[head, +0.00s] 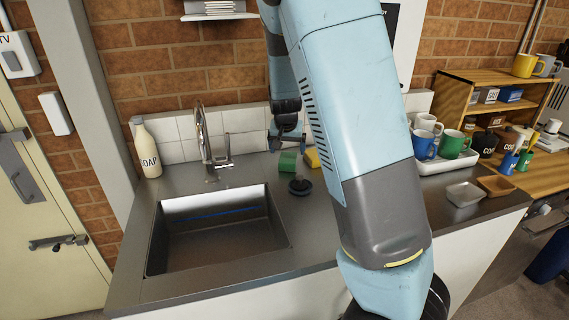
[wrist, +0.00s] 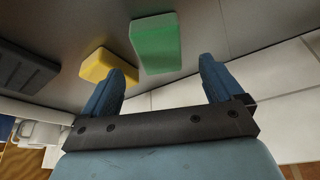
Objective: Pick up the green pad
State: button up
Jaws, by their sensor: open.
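My gripper is open with nothing between the fingers. In the head view my gripper (head: 287,143) is small and dark, just above the green pad; its fingertips are hard to make out.
The sink (head: 215,235) and tap (head: 213,150) are left, with a soap bottle (head: 147,148). A white tray (head: 430,166) with mugs stands right.

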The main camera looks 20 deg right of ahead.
aim_at(288, 158)
jog(key=shift+x, duration=2.75)
jog(key=shift+s, duration=0.1)
jog(key=shift+c, duration=0.4)
jog(key=c, duration=1)
notch_tip(288, 158, up, 18)
jog(key=shift+r, duration=0.1)
jog(key=shift+c, duration=0.2)
